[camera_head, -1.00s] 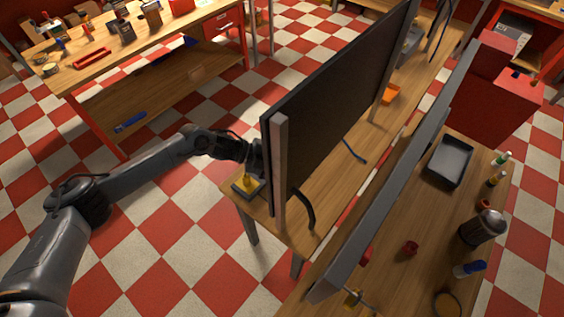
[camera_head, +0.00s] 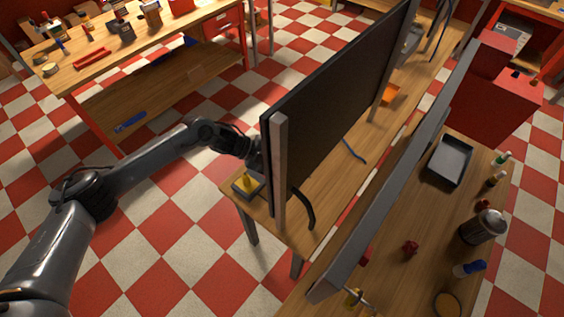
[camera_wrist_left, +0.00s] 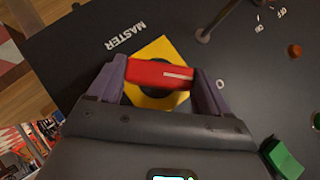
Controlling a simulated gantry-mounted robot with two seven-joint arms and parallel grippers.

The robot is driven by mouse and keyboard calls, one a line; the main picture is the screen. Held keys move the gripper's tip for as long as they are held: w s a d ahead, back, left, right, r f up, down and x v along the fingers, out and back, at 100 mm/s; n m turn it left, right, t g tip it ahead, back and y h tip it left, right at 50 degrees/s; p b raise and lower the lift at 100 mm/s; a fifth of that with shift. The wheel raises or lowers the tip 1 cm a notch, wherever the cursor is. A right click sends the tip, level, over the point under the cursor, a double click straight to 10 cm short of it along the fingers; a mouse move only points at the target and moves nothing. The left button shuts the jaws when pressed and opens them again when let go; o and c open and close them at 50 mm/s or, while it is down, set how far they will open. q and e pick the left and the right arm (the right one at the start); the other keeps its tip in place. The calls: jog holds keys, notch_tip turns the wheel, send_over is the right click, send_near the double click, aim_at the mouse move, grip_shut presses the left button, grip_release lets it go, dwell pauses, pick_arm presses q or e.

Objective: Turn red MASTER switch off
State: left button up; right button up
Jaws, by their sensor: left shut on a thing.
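The red MASTER switch handle (camera_wrist_left: 150,73) lies across a yellow plate (camera_wrist_left: 160,101) with a dark round centre, in the left wrist view. White MASTER lettering (camera_wrist_left: 126,37) is beside the plate on the dark panel (camera_wrist_left: 75,80). My left gripper (camera_wrist_left: 162,71) is shut on the red handle, one finger at each end. In the head view the black panel (camera_head: 335,105) stands upright on a bench and hides the switch and my left fingertips. My left arm reaches around the panel's near left edge. My right gripper is not in view.
Other controls sit on the panel: a toggle with an OFF label (camera_wrist_left: 281,12), an orange knob (camera_wrist_left: 295,50) and a green part (camera_wrist_left: 283,160). A yellow-and-grey box (camera_head: 247,185) is on the bench near my wrist. A long grey beam (camera_head: 400,180) stands to the right.

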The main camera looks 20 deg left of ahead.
pick_arm(q)
jog(key=o, duration=1)
jog(key=b+v, duration=0.1)
jog(key=v, duration=0.9)
jog(key=shift+s+a+r, duration=0.1)
jog(key=shift+a+r, duration=0.05)
jog(key=shift+a, duration=0.25)
jog(key=shift+s+r, duration=0.1)
